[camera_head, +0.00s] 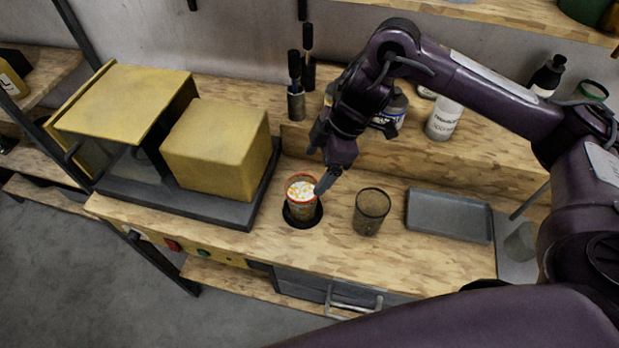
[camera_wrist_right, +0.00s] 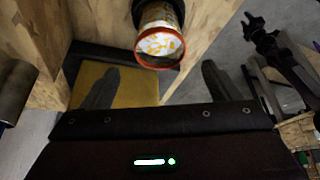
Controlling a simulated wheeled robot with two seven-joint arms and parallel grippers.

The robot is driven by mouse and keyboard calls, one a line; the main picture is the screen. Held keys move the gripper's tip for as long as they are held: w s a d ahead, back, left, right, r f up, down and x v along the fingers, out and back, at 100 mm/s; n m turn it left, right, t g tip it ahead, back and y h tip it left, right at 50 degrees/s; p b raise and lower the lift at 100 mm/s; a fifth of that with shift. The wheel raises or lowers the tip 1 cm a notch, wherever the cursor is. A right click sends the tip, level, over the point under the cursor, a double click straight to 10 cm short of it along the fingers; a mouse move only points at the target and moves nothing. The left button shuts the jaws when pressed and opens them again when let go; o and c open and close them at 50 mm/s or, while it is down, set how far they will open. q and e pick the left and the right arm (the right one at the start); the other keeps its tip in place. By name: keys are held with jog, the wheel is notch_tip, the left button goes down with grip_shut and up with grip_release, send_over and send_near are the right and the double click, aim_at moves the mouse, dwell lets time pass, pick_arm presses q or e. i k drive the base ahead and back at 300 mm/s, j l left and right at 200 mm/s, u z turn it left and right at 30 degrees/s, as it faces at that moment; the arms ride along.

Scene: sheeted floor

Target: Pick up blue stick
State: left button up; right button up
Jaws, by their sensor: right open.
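I cannot make out a clearly blue stick in either view. Two dark upright stick-like tools, a front one (camera_head: 295,70) and a rear one (camera_head: 308,45), stand in dark holders at the back of the bench. My right gripper (camera_head: 327,182) hangs over the bench, beside a red-rimmed cup (camera_head: 301,190) holding white and yellow bits. In the right wrist view the gripper (camera_wrist_right: 160,88) has its two fingers spread with nothing between them, and the cup (camera_wrist_right: 160,46) shows beyond. My left gripper is not in view.
A dark mesh cup (camera_head: 371,211) and a grey tray (camera_head: 448,215) stand right of the red-rimmed cup. A yellow block (camera_head: 215,150) is on the left. A white bottle (camera_head: 445,118) stands on the raised back shelf.

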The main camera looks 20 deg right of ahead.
aim_at(293, 55)
jog(key=k+j, duration=0.85)
